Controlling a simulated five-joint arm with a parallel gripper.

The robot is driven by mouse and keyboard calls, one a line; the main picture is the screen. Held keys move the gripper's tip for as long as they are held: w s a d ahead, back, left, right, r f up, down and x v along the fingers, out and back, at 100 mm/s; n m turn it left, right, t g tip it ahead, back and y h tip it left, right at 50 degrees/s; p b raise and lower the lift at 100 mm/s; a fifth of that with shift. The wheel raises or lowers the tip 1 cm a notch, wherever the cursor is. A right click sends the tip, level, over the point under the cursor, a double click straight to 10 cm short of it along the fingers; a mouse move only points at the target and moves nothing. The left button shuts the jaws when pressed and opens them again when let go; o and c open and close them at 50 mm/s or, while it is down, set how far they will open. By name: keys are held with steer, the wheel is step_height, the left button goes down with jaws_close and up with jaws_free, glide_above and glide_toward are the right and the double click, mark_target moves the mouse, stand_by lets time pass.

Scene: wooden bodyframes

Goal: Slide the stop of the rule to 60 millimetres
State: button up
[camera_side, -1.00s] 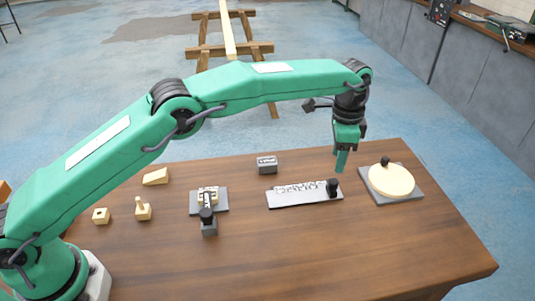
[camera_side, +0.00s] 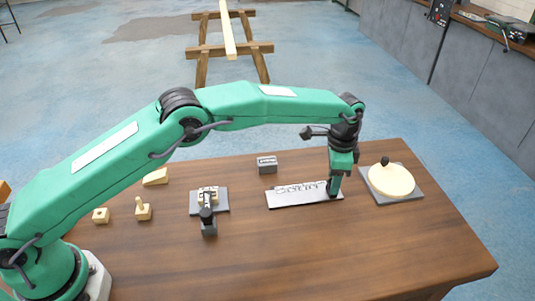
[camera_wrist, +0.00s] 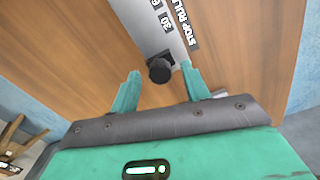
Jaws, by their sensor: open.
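The rule (camera_side: 290,197) is a light grey plate with dark markings, lying on the table in the side view. It also shows in the wrist view (camera_wrist: 150,30), with part of its lettering and numbers visible. The stop is a black round knob (camera_wrist: 159,70) on the rule's near end in the wrist view. My gripper (camera_wrist: 160,82) is open, with one green finger on each side of the knob and gaps between. In the side view my gripper (camera_side: 335,190) is down at the rule's right end and hides the knob.
A round cream disc with a black knob (camera_side: 391,181) sits on a grey plate to the right. A small grey box (camera_side: 267,165) stands behind the rule. A grey fixture (camera_side: 209,224) and small wooden blocks (camera_side: 143,210) lie left. The table front (camera_side: 300,255) is clear.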

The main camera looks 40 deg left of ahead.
mark_target(309, 196)
steer(key=shift+f, duration=0.15)
steer(key=shift+c, duration=0.5)
jaws_close()
steer(key=shift+s+a, duration=2.1)
steer(key=shift+a, duration=0.05)
steer(key=shift+o, duration=0.5)
jaws_free()
